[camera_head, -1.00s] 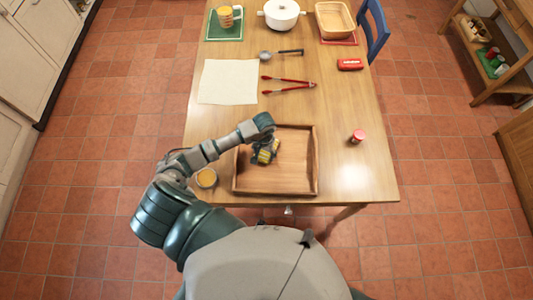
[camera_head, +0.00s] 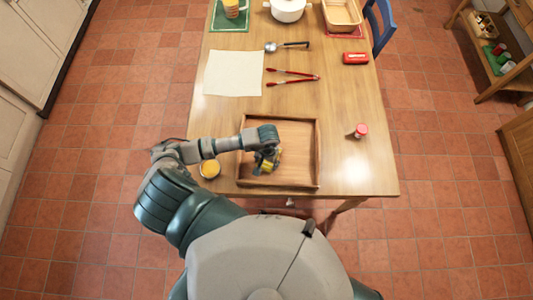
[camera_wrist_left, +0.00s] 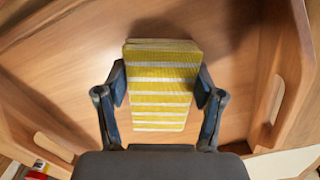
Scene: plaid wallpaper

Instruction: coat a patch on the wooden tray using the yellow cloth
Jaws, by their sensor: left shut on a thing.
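The wooden tray (camera_head: 299,155) sits at the near edge of the table, and its floor and walls with handle slots show in the left wrist view (camera_wrist_left: 255,70). My left gripper (camera_head: 266,164) is over the left part of the tray. In the left wrist view, my left gripper (camera_wrist_left: 161,95) has its two fingers shut on the sides of the yellow cloth (camera_wrist_left: 160,72), a folded pad with white stripes. Whether the cloth touches the tray floor I cannot tell. No coated patch is clear to me. My right gripper is not in view.
A small bowl with yellow-orange contents (camera_head: 210,169) stands just left of the tray. A red-lidded jar (camera_head: 360,130) stands to its right. Beyond lie a cream cloth (camera_head: 233,73), red tongs (camera_head: 293,77), a ladle (camera_head: 286,45) and a red case (camera_head: 355,58).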

